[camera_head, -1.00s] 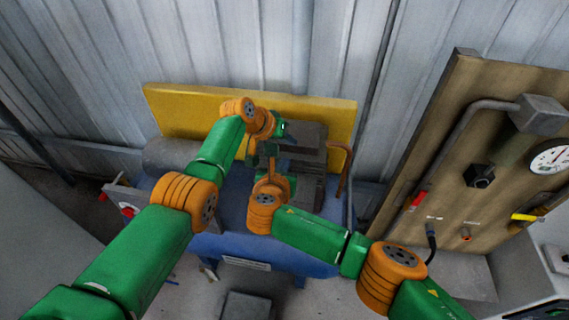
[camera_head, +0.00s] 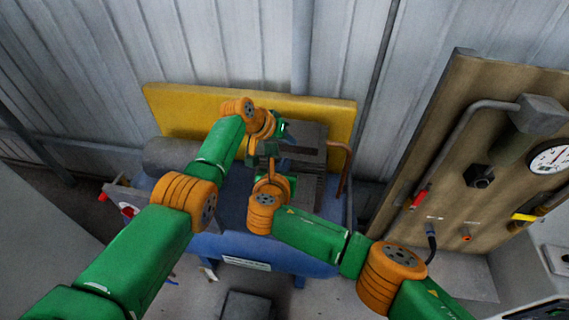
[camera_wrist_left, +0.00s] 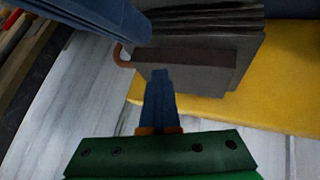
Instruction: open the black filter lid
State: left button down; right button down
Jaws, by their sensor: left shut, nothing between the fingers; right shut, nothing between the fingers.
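A dark grey finned block (camera_head: 312,135) sits on the blue machine (camera_head: 232,205). A black strip (camera_head: 303,150) across it appears to be the filter lid; whether it is raised cannot be told. In the left wrist view the strip (camera_wrist_left: 200,58) lies along the block's edge. My left gripper (camera_wrist_left: 160,74) is shut and empty, its tips at or very close to the strip; contact is unclear. In the head view my left gripper (camera_head: 288,140) is partly hidden by its wrist. My right gripper (camera_head: 268,148) is shut and empty just below it, left of the block.
A yellow panel (camera_head: 185,105) stands behind the machine, before a corrugated wall (camera_head: 220,45). A copper pipe (camera_head: 345,165) bends along the block's right side. A wooden board (camera_head: 455,150) with valves and a gauge (camera_head: 550,159) stands at the right.

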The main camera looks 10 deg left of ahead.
pick_arm(q)
jog(key=c, duration=1.6)
grip_release()
jog(key=c, duration=0.6)
grip_release()
jog(key=shift+r, duration=0.1)
